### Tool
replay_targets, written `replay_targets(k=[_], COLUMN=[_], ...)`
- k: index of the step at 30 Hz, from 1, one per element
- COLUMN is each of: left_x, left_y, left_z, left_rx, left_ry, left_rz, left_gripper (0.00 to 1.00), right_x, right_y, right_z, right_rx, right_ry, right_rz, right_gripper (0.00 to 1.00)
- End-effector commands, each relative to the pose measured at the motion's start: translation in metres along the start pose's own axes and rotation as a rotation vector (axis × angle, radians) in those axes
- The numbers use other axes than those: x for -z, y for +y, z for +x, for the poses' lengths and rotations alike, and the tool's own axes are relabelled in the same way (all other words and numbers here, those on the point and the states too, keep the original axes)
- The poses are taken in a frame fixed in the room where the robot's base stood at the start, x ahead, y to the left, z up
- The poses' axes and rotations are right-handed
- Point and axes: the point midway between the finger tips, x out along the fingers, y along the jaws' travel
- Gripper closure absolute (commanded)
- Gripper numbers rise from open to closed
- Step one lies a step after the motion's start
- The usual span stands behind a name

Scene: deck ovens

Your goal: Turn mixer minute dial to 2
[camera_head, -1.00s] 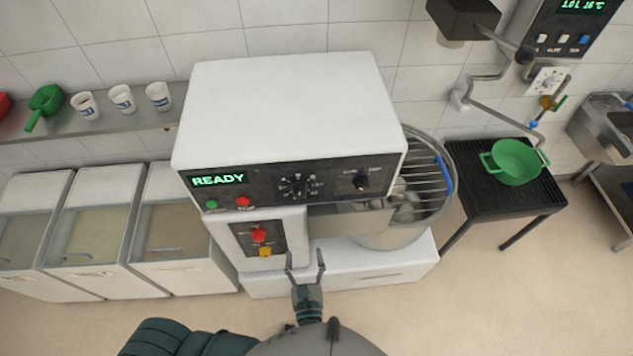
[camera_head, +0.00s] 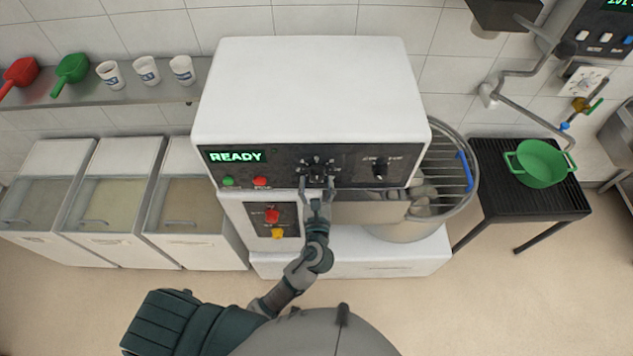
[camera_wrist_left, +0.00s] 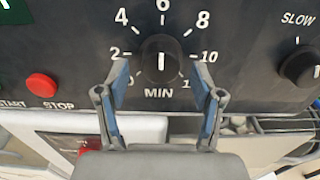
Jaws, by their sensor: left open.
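The mixer (camera_head: 310,85) is a white box with a dark front panel whose green display reads READY. Its black minute dial (camera_wrist_left: 160,58) has printed numbers around it and MIN below; 2 is at its left. The knob's white line looks upright; the lowest numbers are partly hidden by my fingers. My left gripper (camera_head: 316,182) is in front of the dial in the head view. In the wrist view its blue-padded fingers (camera_wrist_left: 160,82) are open, one on each side of the dial's lower part, with nothing clearly gripped. I cannot tell whether they touch it. My right gripper is not in view.
A SLOW speed knob (camera_wrist_left: 301,66) is to the right and a red STOP button (camera_wrist_left: 42,85) to the left. A guarded bowl (camera_head: 410,215) is below right. Bins (camera_head: 100,240) are at left.

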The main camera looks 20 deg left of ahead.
Motion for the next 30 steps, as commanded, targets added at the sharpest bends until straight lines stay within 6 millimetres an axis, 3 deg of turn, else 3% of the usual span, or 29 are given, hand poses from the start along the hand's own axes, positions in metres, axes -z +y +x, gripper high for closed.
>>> replay_targets(k=[11, 19, 30], left_x=[-0.0001, 0.0, 0.0001], left_y=[0.0002, -0.0002, -0.0001], left_z=[0.0083, 0.0079, 0.0079], left_rx=[0.0, 0.001, -0.001], left_ry=[0.001, 0.001, 0.002], left_rz=[0.0, 0.0, -0.047], left_gripper=[0.33, 0.93, 0.93], right_x=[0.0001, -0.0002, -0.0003], right_y=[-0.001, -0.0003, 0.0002], right_z=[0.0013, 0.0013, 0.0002], right_rx=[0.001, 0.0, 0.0], right_ry=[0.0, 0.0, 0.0], right_rz=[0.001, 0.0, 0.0], right_gripper=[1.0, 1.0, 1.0])
